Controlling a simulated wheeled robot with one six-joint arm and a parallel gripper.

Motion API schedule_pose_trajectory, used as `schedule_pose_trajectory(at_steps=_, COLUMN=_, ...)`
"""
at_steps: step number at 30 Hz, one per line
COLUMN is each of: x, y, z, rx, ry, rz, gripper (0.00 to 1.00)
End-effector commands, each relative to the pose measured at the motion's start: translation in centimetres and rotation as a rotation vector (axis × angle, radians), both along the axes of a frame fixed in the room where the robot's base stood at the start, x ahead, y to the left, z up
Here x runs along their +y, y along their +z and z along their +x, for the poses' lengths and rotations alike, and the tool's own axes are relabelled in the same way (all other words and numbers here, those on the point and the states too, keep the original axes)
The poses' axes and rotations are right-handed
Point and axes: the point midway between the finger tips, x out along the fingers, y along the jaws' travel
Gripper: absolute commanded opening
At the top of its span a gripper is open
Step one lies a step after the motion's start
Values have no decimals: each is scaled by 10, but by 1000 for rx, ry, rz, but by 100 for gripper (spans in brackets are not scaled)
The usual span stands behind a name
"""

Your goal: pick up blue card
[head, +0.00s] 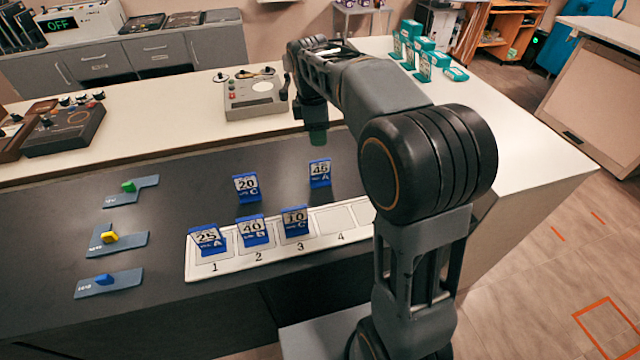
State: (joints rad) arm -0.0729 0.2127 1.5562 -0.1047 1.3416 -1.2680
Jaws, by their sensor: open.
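On the strip, the card marked 25 (207,239) is at place 1, the card marked 40 (252,231) at place 2 and the card marked 10 (294,222) at place 3. Place 4 is bare. My gripper (317,138) points down above and behind the card marked 45, apart from it. It is open and empty; its fingertips are small and dark.
Green (128,187), yellow (109,237) and blue (104,279) small pieces sit on grey-blue plates at left. A control box (254,97) stands behind on the white counter. Teal boxes (430,62) stand at the back right. My arm hides the strip's right end.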

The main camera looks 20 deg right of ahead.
Motion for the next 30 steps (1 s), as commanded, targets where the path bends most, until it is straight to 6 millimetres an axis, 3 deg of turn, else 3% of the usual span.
schedule_pose_trajectory(at_steps=3, x=2, y=-14, z=20, rx=40, ry=125, rz=-17, gripper=43)
schedule_pose_trajectory(at_steps=7, x=0, y=-28, z=28, rx=62, ry=194, rz=-25, gripper=43)
schedule_pose_trajectory(at_steps=18, x=-8, y=-88, z=29, rx=64, ry=205, rz=-25, gripper=43)
schedule_pose_trajectory(at_steps=30, x=-12, y=-119, z=29, rx=66, ry=204, rz=-25, gripper=43)
